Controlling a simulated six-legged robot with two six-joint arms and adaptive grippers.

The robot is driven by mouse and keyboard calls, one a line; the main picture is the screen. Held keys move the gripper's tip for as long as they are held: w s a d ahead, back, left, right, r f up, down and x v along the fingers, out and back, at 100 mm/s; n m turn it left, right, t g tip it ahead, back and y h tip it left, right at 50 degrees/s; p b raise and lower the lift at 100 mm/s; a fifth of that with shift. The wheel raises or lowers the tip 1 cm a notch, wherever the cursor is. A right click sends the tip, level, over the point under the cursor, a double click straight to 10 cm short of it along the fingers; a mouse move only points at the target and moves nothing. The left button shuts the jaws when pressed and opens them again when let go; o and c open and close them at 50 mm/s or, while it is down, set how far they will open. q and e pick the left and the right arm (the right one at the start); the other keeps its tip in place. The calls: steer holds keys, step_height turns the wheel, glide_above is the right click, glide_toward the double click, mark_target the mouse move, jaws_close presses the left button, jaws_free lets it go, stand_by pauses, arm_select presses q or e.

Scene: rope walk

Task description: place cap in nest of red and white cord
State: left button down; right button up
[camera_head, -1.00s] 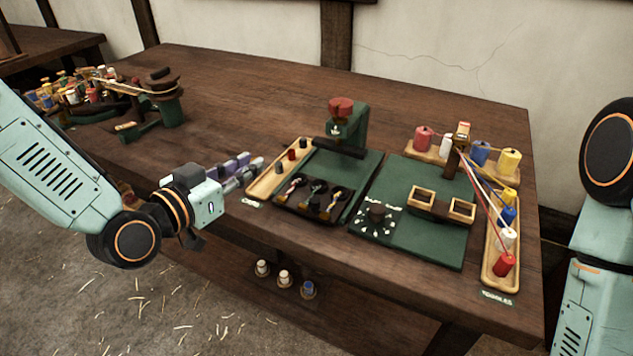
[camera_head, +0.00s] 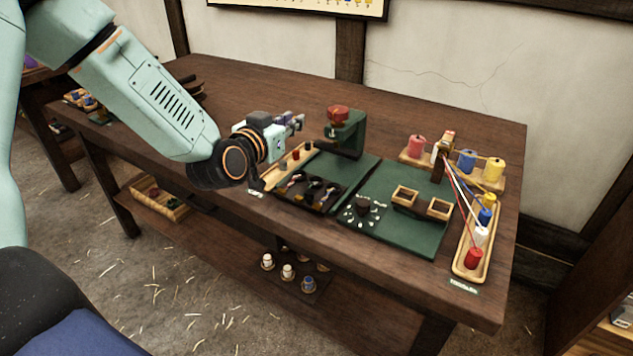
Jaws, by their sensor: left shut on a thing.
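My left gripper (camera_head: 291,122) is above the back of the tabletop, behind the far end of a narrow wooden cap tray (camera_head: 266,181). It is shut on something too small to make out. Small caps stand in that tray, among them a red cap (camera_head: 296,155) and a grey one (camera_head: 283,165). In front of my gripper and to its right, a black nest tray (camera_head: 327,206) holds several short cord pieces. The leftmost piece (camera_head: 294,181) looks reddish and pale, but its colours are hard to tell. My right gripper is out of view.
A green press with a red top (camera_head: 338,114) stands close to the right of my gripper. A green mat (camera_head: 405,236) carries two wooden boxes. Spools with taut cords (camera_head: 465,190) fill the right end. The bare tabletop behind is clear.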

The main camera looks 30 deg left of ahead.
arm_select(q)
steer(key=b, duration=0.2)
glide_above(294, 185)
steer(key=shift+y, duration=0.3)
steer(key=f, duration=0.7)
steer(key=shift+w+a+f, duration=0.2)
steer(key=shift+f, duration=0.1)
steer(key=shift+d+f+b, duration=0.15)
steer(key=shift+f+b, duration=0.2)
steer(key=shift+f, duration=0.05)
step_height(294, 185, down, 3)
steer(key=shift+s+r+b, duration=0.1)
steer(key=shift+s+b, duration=0.05)
steer(key=shift+b, duration=0.45)
steer(key=shift+w, duration=0.2)
steer(key=shift+s, duration=0.3)
steer(key=shift+w+f+b, duration=0.25)
steer(key=shift+f+b, duration=0.1)
steer(key=shift+f, duration=0.3)
steer(key=c, duration=1.6)
jaws_free()
steer(key=shift+s+r, duration=0.15)
steer(key=o, duration=0.3)
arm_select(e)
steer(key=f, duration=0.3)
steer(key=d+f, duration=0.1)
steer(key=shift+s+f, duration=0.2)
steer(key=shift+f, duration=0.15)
